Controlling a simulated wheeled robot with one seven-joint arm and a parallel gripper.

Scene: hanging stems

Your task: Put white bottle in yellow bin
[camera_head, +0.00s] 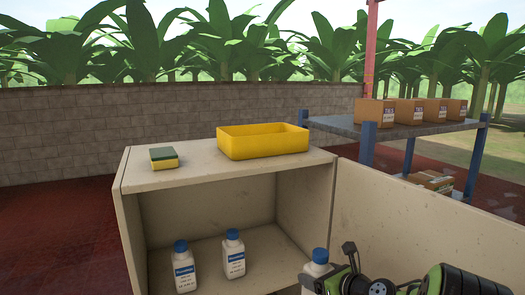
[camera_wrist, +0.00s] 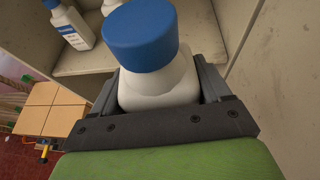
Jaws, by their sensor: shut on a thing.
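A white bottle with a blue cap (camera_head: 318,268) is held by my gripper in front of the cabinet, at the bottom of the head view. In the wrist view the held bottle (camera_wrist: 160,85) sits between the two fingers of my gripper (camera_wrist: 158,92), which is shut on it. Its lower part is hidden. The yellow bin (camera_head: 262,143) stands on top of the cabinet, up and to the left of my gripper, and its inside floor is mostly hidden. Two more white bottles with blue caps stand inside the cabinet, a left one (camera_head: 184,268) and a right one (camera_head: 233,255).
The cabinet (camera_head: 190,180) is open in front, with its door (camera_head: 410,225) swung out at the right. A sponge (camera_head: 164,157) lies on its top at the left. A shelf rack (camera_head: 420,128) with several cardboard boxes stands at the right. A block wall is behind.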

